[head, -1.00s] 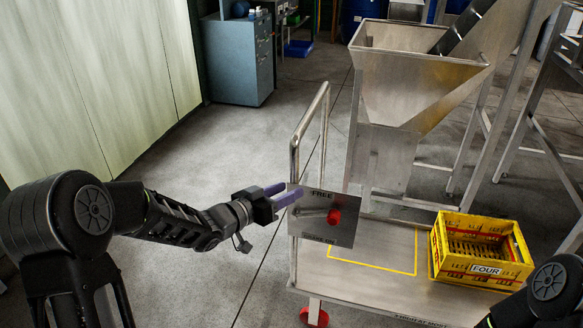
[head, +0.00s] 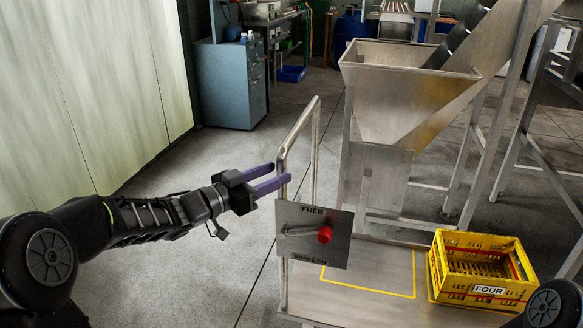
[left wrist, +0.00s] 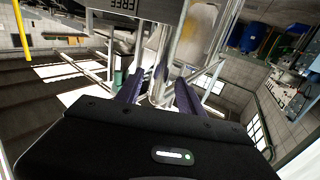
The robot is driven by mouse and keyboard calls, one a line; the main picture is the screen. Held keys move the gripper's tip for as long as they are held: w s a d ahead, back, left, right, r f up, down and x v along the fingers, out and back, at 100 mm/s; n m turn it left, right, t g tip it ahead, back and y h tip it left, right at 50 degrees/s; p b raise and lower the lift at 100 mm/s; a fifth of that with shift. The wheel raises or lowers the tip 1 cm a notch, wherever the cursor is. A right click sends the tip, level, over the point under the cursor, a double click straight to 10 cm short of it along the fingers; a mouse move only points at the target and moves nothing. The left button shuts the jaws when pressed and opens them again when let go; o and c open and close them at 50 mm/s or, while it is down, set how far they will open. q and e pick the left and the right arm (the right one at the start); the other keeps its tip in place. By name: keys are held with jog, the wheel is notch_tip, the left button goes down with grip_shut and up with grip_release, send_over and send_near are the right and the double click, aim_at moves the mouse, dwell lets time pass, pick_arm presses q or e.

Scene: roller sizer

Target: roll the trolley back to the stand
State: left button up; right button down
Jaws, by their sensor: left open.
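The trolley has a flat steel deck (head: 380,300) with a yellow outlined rectangle and an upright tubular handle (head: 316,112) at its left end. A brake plate (head: 340,254) marked FREE at the top hangs by the handle. Its lever lies nearly level, with a red knob (head: 325,235) to the right. My left gripper (head: 281,173) is open at the handle's near upright, just above the plate. In the left wrist view a steel tube (left wrist: 160,88) shows between the fingers; contact is unclear. My right gripper is out of view. I cannot tell which frame is the stand.
A yellow crate (head: 478,289) labelled FOUR sits on the deck's right end. A steel hopper (head: 400,95) and its frame stand behind the trolley. A blue-grey cabinet (head: 228,85) stands at back left. Open floor (head: 190,240) lies left of the trolley.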

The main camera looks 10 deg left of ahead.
pick_arm(q)
jog(key=x, duration=0.6)
jog(key=shift+c, duration=0.4)
grip_shut()
dwell(0.9)
